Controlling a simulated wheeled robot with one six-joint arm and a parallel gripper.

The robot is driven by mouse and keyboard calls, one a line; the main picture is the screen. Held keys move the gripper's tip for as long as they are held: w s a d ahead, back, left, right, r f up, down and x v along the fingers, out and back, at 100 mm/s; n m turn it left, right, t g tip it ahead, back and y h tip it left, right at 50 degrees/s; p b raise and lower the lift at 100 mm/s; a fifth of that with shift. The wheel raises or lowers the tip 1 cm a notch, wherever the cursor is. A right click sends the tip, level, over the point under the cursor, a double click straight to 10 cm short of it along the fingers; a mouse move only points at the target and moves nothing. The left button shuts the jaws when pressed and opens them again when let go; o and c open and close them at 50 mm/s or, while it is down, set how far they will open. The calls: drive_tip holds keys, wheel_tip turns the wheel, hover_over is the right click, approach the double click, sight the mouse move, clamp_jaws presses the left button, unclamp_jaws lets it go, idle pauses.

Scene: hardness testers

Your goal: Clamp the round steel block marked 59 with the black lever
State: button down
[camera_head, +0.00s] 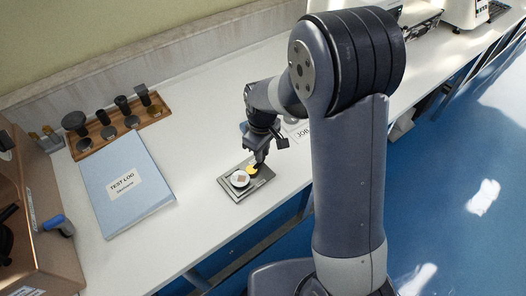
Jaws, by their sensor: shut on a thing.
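A flat grey metal fixture plate (262,180) lies near the front edge of the white bench. A round steel block (239,179) with a pale face and a small brownish patch sits on its left half; its number is too small to read. A yellow round part (252,170) is just right of the block. My gripper (260,160) points down over the plate's far right side, shut on a small dark part that looks like the black lever. The lever is mostly hidden by the fingers, and whether it touches the block cannot be told.
A blue TEST LOG binder (125,182) lies left of the plate. A wooden rack (118,127) with several dark-handled tools stands behind it. A cardboard box (30,215) is at far left. A JOB sheet (301,132) lies behind my arm. Bare bench lies between binder and plate.

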idle(0.4)
drive_tip(key=c, duration=1.3)
unclamp_jaws()
wheel_tip(320, 180, up, 11)
drive_tip(key=shift+f, duration=0.15)
wheel_tip(320, 180, down, 11)
drive_tip(key=shift+r, duration=0.1)
drive_tip(key=shift+r, duration=0.1)
